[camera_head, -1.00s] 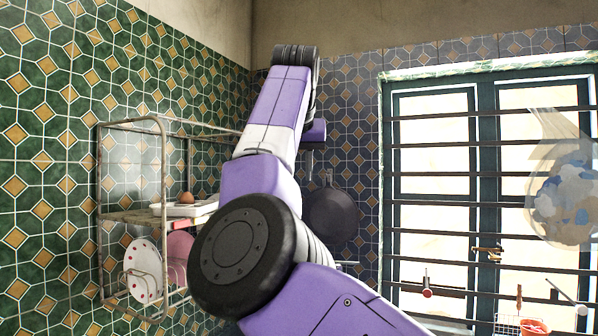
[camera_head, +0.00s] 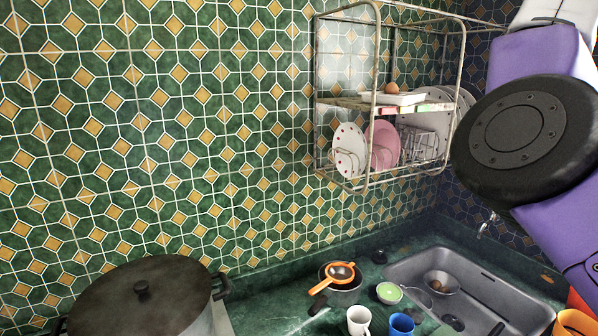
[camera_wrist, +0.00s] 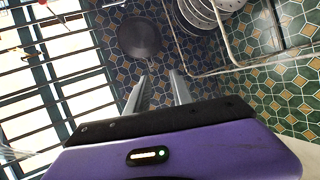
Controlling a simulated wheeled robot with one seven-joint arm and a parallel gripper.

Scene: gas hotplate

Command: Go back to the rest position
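My gripper (camera_wrist: 160,90) shows in the wrist view with its two grey fingers apart and nothing between them. It points towards the tiled wall, where a dark pan (camera_wrist: 139,37) hangs beyond the fingertips. In the head view my purple arm rises along the right edge, and my gripper is outside the picture.
A wire rack (camera_head: 352,100) with plates hangs on the green tiled wall. Below are a sink (camera_head: 470,285), a strainer with an orange rim (camera_head: 340,272), a white mug (camera_head: 359,321), a blue mug (camera_head: 401,325) and a large lidded pot (camera_head: 150,295). A barred window (camera_wrist: 45,80) shows in the wrist view.

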